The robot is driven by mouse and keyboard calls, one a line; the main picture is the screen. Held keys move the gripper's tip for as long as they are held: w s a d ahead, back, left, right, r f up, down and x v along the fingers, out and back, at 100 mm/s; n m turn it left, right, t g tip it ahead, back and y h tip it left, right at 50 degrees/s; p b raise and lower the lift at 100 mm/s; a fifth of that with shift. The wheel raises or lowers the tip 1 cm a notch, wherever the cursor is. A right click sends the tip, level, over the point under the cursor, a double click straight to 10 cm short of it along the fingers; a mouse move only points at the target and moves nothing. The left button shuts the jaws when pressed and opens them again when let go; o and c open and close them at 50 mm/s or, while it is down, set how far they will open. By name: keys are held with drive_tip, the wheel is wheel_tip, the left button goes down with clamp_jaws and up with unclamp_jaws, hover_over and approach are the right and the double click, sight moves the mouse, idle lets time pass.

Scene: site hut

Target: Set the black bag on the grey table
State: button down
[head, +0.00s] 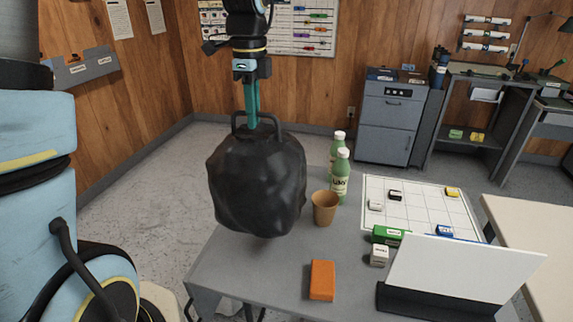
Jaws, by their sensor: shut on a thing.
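The black bag (257,180) is a bulky, lumpy sack with a loop handle on top, in the left middle of the head view. My gripper (252,118) reaches down from above, shut on the bag's handle. The bag hangs upright from it. The grey table (231,273) spreads below and to the right of the bag. The bag covers part of the table's left rear edge. I cannot tell whether its underside touches the tabletop.
Two green bottles (341,176) and a tan cup (324,208) stand just right of the bag. An orange block (322,280), a white gridded board (420,207), small boxes and a white panel (455,268) occupy the right. The tabletop's front left is bare.

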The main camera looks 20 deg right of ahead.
sight(256, 150)
wheel_tip(256, 150, down, 9)
drive_tip(key=shift+p, duration=1.1)
drive_tip(key=c, duration=0.9)
unclamp_jaws()
drive_tip(key=shift+f, duration=0.1)
